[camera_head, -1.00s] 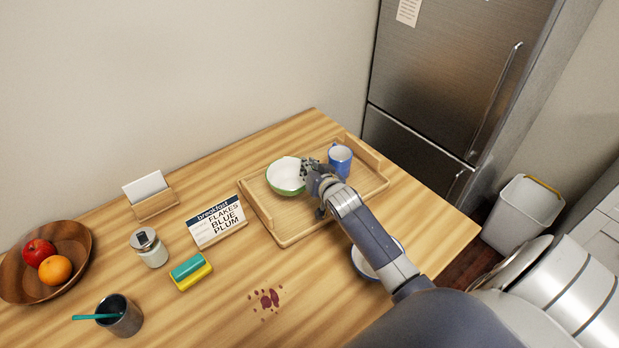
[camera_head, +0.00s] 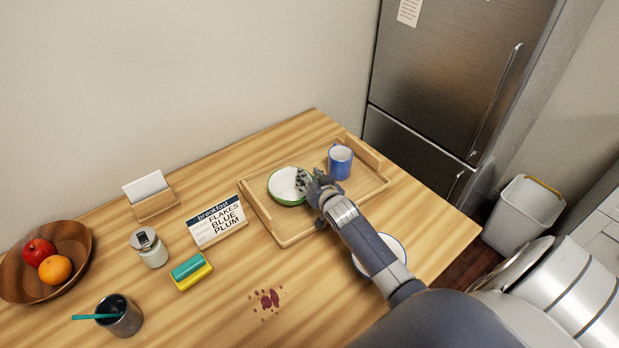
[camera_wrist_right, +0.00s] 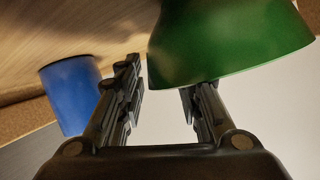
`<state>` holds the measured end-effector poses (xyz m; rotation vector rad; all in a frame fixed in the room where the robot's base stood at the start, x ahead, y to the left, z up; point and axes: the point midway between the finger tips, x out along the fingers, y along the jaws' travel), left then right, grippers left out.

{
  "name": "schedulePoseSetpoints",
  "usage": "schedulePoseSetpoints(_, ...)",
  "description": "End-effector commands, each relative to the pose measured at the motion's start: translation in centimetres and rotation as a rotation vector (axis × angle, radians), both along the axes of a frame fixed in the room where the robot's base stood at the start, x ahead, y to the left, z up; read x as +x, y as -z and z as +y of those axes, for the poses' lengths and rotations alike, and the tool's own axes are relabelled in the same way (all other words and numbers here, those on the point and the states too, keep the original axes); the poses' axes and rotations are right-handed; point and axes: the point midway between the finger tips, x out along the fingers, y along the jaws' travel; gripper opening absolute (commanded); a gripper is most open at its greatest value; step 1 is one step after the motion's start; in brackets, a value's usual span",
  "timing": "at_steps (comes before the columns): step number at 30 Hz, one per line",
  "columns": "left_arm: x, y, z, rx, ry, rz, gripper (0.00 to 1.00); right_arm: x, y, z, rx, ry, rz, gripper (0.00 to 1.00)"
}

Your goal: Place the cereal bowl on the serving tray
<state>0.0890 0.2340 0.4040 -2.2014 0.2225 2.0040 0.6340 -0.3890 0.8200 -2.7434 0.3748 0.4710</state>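The cereal bowl (camera_head: 287,198), green outside and white inside, sits upright on the left part of the wooden serving tray (camera_head: 285,238). A blue mug (camera_head: 341,163) stands at the tray's back right. My right gripper (camera_head: 303,183) is at the bowl's right rim. In the right wrist view its fingers (camera_wrist_right: 162,100) are spread with a clear gap between them. The green bowl wall (camera_wrist_right: 225,40) there lies behind the right finger; I cannot tell whether they touch. The blue mug (camera_wrist_right: 72,95) is left of the fingers. My left gripper is not in view.
A blue-rimmed white dish (camera_head: 392,246) is partly hidden under my right arm. A menu card (camera_head: 217,225), sponges (camera_head: 191,271), a jar (camera_head: 150,249), a dark cup (camera_head: 121,317) and a fruit bowl (camera_head: 70,240) stand left. Red stains (camera_head: 267,299) mark the front.

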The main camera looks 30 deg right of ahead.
Motion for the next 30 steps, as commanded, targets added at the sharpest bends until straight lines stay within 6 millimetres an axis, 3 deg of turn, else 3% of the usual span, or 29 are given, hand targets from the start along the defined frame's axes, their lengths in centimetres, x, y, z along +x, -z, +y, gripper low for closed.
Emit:
schedulePoseSetpoints(6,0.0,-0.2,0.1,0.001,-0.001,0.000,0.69,-0.1,-0.3,0.0,-0.001,0.000,0.000,0.33)
schedulePoseSetpoints(11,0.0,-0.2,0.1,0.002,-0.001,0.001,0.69,-1.4,-0.7,0.3,0.001,0.000,0.001,0.33)
schedulePoseSetpoints(30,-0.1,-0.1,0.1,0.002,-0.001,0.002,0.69,-10.1,-4.1,2.2,0.000,0.001,0.001,0.33)
